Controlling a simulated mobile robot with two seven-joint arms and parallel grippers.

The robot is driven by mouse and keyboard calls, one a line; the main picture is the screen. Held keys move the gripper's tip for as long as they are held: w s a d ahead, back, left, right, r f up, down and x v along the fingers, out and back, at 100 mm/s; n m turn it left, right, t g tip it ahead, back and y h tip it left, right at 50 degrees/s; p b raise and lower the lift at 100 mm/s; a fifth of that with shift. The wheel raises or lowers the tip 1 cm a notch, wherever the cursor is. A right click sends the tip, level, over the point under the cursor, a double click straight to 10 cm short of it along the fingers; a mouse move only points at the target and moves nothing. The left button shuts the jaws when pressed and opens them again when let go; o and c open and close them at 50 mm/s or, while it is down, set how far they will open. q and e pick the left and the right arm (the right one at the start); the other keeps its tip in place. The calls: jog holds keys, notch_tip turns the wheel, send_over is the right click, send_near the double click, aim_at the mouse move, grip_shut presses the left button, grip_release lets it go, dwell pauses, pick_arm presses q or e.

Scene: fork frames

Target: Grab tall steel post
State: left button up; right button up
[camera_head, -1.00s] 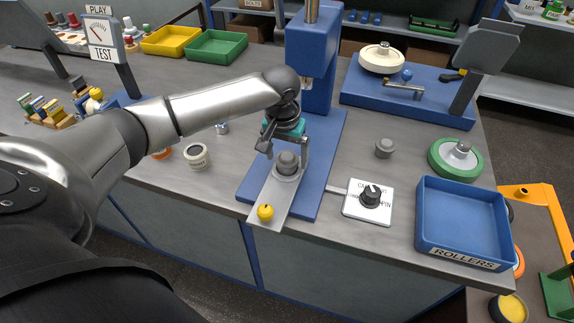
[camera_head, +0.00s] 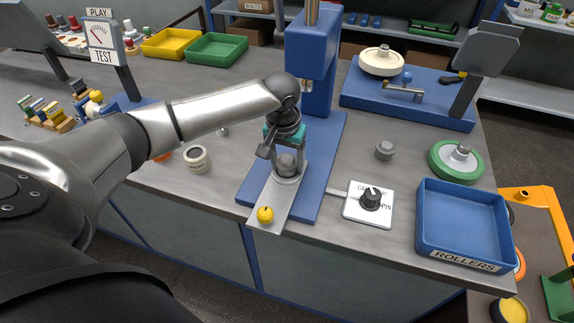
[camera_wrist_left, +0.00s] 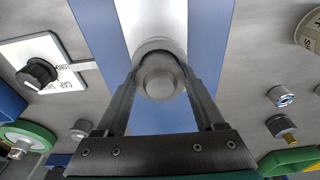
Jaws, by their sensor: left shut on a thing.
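A grey steel post (camera_head: 287,164) stands upright in a round seat on the metal slide (camera_head: 270,206) of the blue press. It also shows from above in the wrist view (camera_wrist_left: 160,77), between the fingers. My left gripper (camera_head: 287,162) comes down over it from above, with one finger on each side. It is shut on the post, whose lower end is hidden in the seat. My right gripper is not in view.
The blue press column (camera_head: 312,50) rises close behind my gripper. A yellow knob (camera_head: 265,214) sits at the slide's front end. A dial plate (camera_head: 368,203) and a blue rollers tray (camera_head: 462,222) stand to the right. A small grey piece (camera_head: 384,151) stands on bare bench.

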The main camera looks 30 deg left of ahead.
pick_arm(q)
grip_shut()
jog(key=shift+w+r, duration=0.1)
jog(key=shift+r, duration=0.05)
